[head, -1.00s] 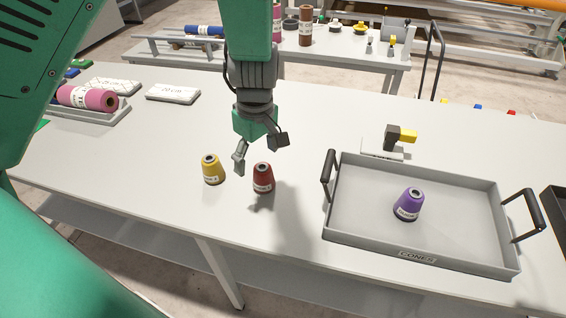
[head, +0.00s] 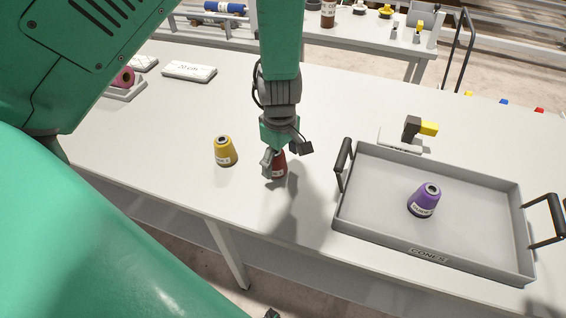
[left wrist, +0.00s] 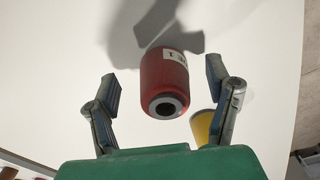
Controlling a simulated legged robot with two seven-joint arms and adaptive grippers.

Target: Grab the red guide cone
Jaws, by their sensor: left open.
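The red guide cone (head: 279,166) stands upright on the table, partly hidden behind my left gripper (head: 286,156) in the head view. In the left wrist view the red cone (left wrist: 165,82) shows whole, with a white label and a dark hole in its top. It lies between and just beyond the fingertips of my left gripper (left wrist: 168,82). The fingers are spread apart, and there is a visible gap on both sides of the cone. My right gripper is not in view.
A yellow cone (head: 225,152) stands just left of the red one. A grey tray (head: 385,232) with black handles, labelled CONES, holds a purple cone (head: 424,201) at the right. A black and yellow tool (head: 418,129) stands behind the tray.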

